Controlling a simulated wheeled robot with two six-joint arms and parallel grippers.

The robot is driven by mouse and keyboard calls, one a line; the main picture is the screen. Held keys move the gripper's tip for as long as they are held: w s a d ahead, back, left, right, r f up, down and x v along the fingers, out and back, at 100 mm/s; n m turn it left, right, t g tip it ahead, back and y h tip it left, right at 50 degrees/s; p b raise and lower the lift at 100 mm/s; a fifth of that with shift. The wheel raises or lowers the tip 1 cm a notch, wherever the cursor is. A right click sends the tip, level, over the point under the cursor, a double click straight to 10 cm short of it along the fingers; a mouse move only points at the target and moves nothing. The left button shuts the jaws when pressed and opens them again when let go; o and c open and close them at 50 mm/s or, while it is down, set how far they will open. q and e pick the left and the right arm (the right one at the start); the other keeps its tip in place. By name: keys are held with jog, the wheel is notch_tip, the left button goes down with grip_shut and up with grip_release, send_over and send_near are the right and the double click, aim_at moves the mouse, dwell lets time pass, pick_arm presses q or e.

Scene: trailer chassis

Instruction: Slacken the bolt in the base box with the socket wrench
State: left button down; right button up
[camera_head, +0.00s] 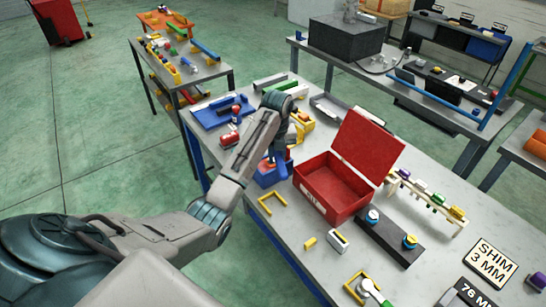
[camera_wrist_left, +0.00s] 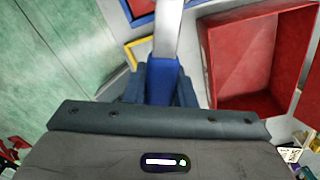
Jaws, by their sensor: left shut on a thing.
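My left gripper (camera_head: 279,152) points down over the front left part of the table. In the left wrist view its fingers (camera_wrist_left: 161,92) are shut on the blue handle of the socket wrench (camera_wrist_left: 162,72), whose silver shaft runs to the top edge. The shaft's far end is out of view there. In the head view a small blue box with some red inside (camera_head: 268,180), seemingly the base box, stands below the gripper. I cannot make out the bolt, nor whether the wrench touches it. My right gripper is not in view.
An open red box (camera_head: 329,196) with its lid up stands just right of the gripper. A yellow bracket (camera_head: 268,209) lies in front. A dark block with round knobs (camera_head: 391,239) and a rack of coloured parts (camera_head: 428,198) stand farther right. A blue tray (camera_head: 212,111) lies behind.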

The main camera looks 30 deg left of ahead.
pick_arm(q)
jog(key=shift+w+d+r, duration=0.1)
jog(key=shift+w, duration=0.05)
jog(key=shift+s, duration=0.2)
notch_tip(320, 180, down, 6)
jog(key=b, duration=0.1)
jog(key=shift+f, duration=0.25)
dwell(0.4)
jog(key=shift+p, duration=0.55)
dwell(1.2)
jog(key=shift+f, duration=0.75)
dwell(0.9)
